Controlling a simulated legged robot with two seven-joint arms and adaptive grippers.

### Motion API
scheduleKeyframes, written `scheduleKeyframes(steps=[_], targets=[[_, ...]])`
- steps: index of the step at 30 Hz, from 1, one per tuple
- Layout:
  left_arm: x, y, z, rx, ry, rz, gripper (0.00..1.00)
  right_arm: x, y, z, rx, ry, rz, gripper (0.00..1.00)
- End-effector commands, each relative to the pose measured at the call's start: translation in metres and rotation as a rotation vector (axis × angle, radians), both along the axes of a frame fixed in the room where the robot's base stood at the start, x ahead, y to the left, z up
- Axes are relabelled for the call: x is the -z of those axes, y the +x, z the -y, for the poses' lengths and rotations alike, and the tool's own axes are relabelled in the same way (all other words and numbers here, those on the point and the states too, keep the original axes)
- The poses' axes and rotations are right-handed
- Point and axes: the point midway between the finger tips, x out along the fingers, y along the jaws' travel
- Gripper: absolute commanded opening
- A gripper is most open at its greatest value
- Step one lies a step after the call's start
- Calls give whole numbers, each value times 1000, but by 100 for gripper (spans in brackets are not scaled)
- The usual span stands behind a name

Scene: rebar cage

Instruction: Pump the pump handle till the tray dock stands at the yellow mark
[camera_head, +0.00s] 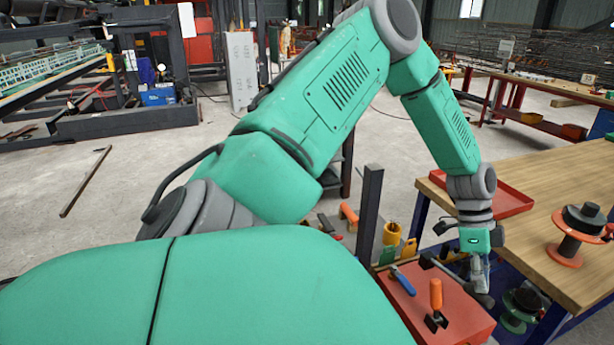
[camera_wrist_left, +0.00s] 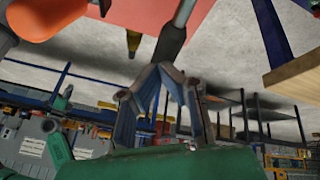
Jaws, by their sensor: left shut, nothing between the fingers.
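My left gripper (camera_head: 479,277) points down at the right edge of a red tray-like top (camera_head: 455,320), likely the tray dock. It also shows in the left wrist view (camera_wrist_left: 162,80), its fingers shut and empty. A metal rod with a dark grip (camera_wrist_left: 170,42), likely the pump handle, comes down to the fingertips there; I cannot tell whether they touch. An orange-handled tool (camera_head: 436,296) and a blue-handled tool (camera_head: 403,281) are on the red top. A yellow-and-dark pointed piece (camera_wrist_left: 133,42) hangs by the red surface; I cannot tell whether it is the yellow mark. My right gripper is out of view.
A dark upright post (camera_head: 369,215) stands behind the red top. Yellow items (camera_head: 392,234) are beside it. A wooden workbench (camera_head: 540,190) with a red tray (camera_head: 512,200) and an orange-and-black spool (camera_head: 577,230) stands close right of my gripper. Open concrete floor lies at left.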

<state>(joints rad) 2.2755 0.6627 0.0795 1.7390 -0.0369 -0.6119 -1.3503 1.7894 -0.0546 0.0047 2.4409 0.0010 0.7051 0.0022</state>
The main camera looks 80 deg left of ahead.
Motion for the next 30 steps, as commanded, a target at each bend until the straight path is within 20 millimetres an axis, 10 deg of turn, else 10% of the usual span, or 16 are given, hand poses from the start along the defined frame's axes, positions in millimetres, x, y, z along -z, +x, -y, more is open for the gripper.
scheduleKeyframes(steps=[30], targets=[[2, 0, -2, 0, -1, 0, 0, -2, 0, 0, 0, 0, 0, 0]])
